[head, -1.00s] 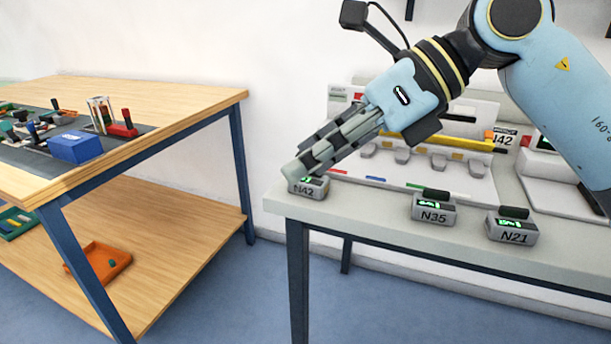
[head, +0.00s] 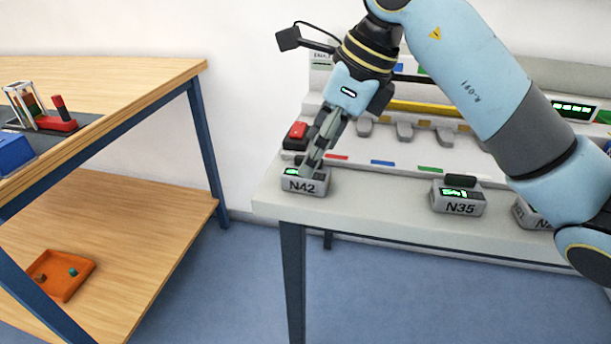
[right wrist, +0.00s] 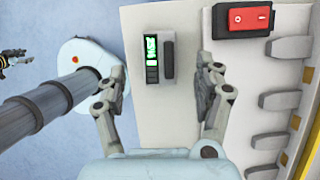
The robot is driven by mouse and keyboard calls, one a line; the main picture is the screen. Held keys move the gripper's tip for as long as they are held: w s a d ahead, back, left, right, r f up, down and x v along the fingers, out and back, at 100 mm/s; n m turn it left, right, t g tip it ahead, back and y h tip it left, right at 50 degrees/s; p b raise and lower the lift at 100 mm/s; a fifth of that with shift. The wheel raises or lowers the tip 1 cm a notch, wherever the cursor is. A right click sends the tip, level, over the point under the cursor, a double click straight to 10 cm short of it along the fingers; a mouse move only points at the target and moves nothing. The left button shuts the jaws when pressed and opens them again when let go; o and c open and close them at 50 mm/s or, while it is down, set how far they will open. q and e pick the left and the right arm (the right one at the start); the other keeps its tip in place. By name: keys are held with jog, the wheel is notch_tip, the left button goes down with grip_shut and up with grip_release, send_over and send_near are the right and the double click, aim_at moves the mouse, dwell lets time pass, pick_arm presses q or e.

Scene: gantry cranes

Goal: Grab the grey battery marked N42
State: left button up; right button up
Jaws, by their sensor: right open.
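The grey battery marked N42 (head: 305,183) stands at the left front corner of the light grey table (head: 390,201). It has a lit green display and a dark handle on top. My right gripper (head: 309,168) points down at it, with its fingertips close above or behind the battery's top. In the right wrist view the battery (right wrist: 158,58) lies ahead of and between the spread fingers of the right gripper (right wrist: 162,80). The fingers are open and hold nothing. I cannot tell whether a fingertip touches it. My left gripper is not in view.
Battery N35 (head: 458,199) stands to the right on the same table, and another battery (head: 533,214) is partly hidden by my arm. A red switch (head: 297,131) and a charging rack (head: 400,152) stand behind. A wooden bench (head: 120,95) is on the left, across a floor gap.

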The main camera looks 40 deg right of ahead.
aim_at(318, 185)
jog(key=x, duration=0.4)
jog(key=shift+w+a+f, duration=0.1)
jog(key=shift+f, duration=0.1)
jog(key=c, duration=1.4)
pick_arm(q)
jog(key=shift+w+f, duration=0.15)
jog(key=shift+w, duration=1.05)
pick_arm(e)
jog(key=shift+r, duration=0.1)
